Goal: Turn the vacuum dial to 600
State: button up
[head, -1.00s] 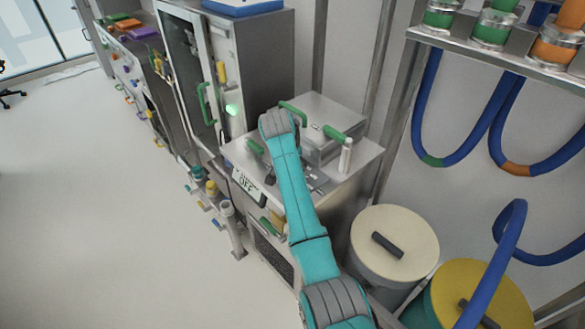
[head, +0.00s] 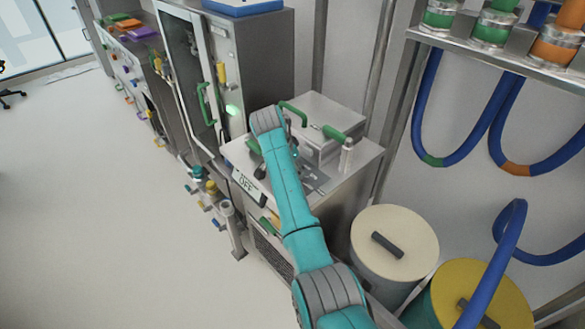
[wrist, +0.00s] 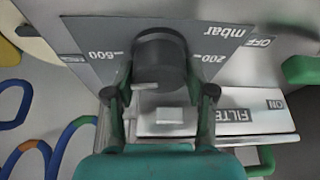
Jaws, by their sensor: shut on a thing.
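The vacuum dial (wrist: 158,52) is a dark round knob on a grey panel in the wrist view. The panel reads upside down here, with "mbar", a "200" mark on the right and what looks like "600" on the left. My gripper (wrist: 160,80) has one finger on each side of the dial and is shut on it. A short pale mark shows at the dial's lower left edge, nearer the left label. In the head view, my teal arm reaches over the steel cabinet (head: 338,182), and it hides the dial and most of the gripper.
An ON/OFF FILTER panel (wrist: 240,116) lies close below the dial in the wrist view. A steel box with green handles (head: 325,112) stands behind my arm. A tall open-doored cabinet (head: 262,65) is at the left, and lidded drums (head: 395,222) are at the right. The left floor is clear.

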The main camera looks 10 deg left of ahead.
jog(key=o, duration=1.2)
jog(key=shift+c, duration=0.2)
jog(key=v, duration=1.2)
